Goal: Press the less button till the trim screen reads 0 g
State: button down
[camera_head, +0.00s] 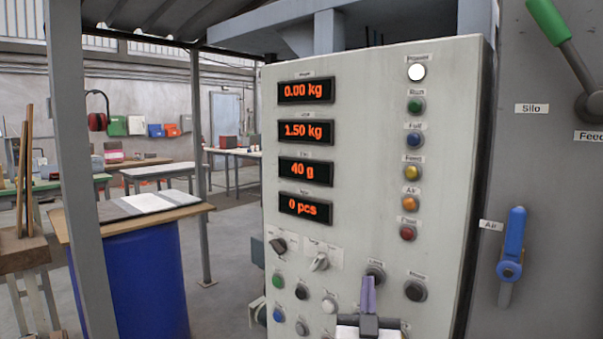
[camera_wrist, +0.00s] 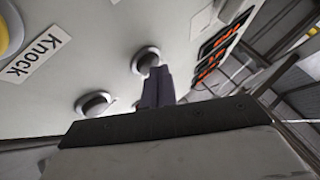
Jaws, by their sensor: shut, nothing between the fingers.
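The less button (camera_head: 376,273) is a dark round button in a grey ring, low on the panel; its small label is hard to read. The trim screen (camera_head: 306,172), third from the top, reads 40 g in orange. My gripper (camera_head: 368,280) is shut and empty, its purple fingers upright just below and in front of the less button. In the wrist view the fingertips (camera_wrist: 155,72) overlap the lower edge of the same button (camera_wrist: 146,60). Whether they touch it I cannot tell. The dark more button (camera_head: 415,290) is to the right; it also shows in the wrist view (camera_wrist: 95,104).
Other screens read 0.00 kg (camera_head: 306,91), 1.50 kg (camera_head: 306,132) and 0 pcs (camera_head: 305,208). Two knobs (camera_head: 319,262) and several small buttons are left of my gripper. A blue-handled air valve (camera_head: 511,245) is on the right. A blue drum (camera_head: 140,280) stands left.

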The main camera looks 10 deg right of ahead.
dwell(0.3)
jog(key=shift+s+a, duration=0.4)
jog(key=shift+a, duration=0.15)
jog(key=shift+p, duration=0.3)
jog(key=s+a+p, duration=0.1)
jog(key=s+a, duration=0.1)
jog(key=s+a+p, duration=0.1)
jog(key=a+p, duration=0.1)
jog(key=shift+s+a, duration=0.35)
jog(key=shift+d, duration=0.1)
dwell(1.8)
